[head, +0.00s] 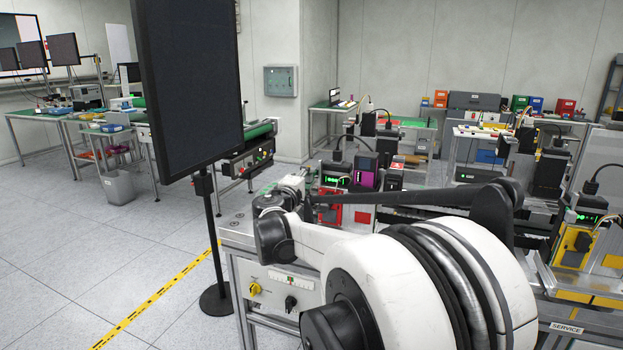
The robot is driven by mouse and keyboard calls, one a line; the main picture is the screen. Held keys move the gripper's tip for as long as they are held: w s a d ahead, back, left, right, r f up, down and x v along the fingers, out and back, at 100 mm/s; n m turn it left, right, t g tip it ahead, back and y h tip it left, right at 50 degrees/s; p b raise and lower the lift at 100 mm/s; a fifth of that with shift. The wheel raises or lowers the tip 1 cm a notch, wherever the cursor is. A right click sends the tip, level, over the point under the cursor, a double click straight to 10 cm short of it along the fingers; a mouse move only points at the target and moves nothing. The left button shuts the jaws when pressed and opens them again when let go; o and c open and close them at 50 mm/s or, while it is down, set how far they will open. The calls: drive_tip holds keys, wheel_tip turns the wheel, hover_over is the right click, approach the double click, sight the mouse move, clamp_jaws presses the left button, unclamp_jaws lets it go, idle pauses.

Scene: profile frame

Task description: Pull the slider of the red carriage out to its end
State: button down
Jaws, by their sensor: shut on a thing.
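The red carriage (329,206) shows in the head view as a small red block on the bench, just behind my arm. Its slider is too small and too covered to make out clearly. My gripper (299,179) is at the far end of my arm, close to the left of the red carriage. It is shut on what appears to be the slider. The fingertips and the exact contact are not clear. My white and black arm covers much of the bench in front of the carriage.
A black monitor (190,80) on a stand is left of the bench. A front panel with a yellow knob (255,289) is below my arm. A purple-fronted unit (363,177) and other black devices stand behind the carriage. Floor left of the yellow line (150,311) is clear.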

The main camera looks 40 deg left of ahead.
drive_tip(key=c, duration=1.5)
unclamp_jaws()
drive_tip(key=shift+s, duration=0.1)
drive_tip(key=v, duration=1.2)
